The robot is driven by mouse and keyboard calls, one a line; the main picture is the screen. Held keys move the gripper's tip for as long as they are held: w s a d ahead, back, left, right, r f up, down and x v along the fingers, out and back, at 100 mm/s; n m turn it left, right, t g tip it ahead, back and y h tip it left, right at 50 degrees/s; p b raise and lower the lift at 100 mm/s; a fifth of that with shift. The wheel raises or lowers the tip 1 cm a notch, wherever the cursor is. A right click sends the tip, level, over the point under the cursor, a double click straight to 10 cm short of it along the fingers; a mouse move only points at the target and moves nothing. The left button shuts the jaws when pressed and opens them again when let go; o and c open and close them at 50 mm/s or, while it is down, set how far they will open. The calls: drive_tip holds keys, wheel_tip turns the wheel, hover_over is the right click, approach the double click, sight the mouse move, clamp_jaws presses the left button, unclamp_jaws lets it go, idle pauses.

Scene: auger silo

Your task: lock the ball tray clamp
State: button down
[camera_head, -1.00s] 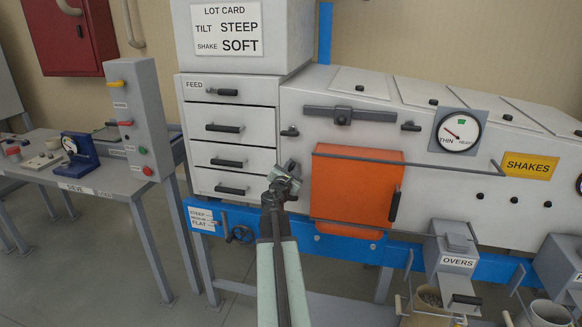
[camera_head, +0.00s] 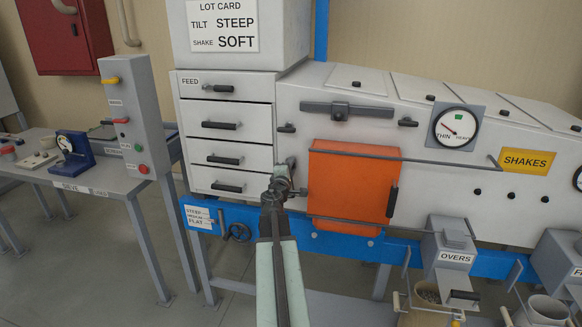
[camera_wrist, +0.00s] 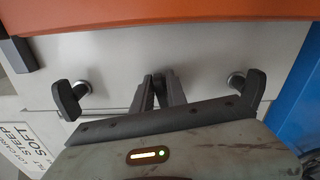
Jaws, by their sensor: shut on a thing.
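The orange ball tray front (camera_head: 350,185) sits in the white machine, with a dark upright handle on its right side. My gripper (camera_head: 281,178) is at the machine's face, just left of the orange front. In the wrist view my gripper (camera_wrist: 158,88) is shut on a small dark piece, which appears to be the clamp handle (camera_wrist: 158,80). The fingers hide most of it, so its angle is hard to tell. The orange front (camera_wrist: 150,15) runs along the top of the wrist view.
Dark turn knobs flank my fingers at left (camera_wrist: 70,98) and right (camera_wrist: 240,90). White feed drawers (camera_head: 227,144) are to the left. The overs chute (camera_head: 449,245) stands at lower right.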

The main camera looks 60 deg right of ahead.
drive_tip(key=shift+f+m, duration=0.15)
drive_tip(key=shift+m, duration=0.65)
drive_tip(key=shift+w, duration=0.1)
drive_tip(key=c, duration=1.5)
unclamp_jaws()
drive_tip(key=v, duration=0.7)
drive_tip(key=shift+a, duration=0.35)
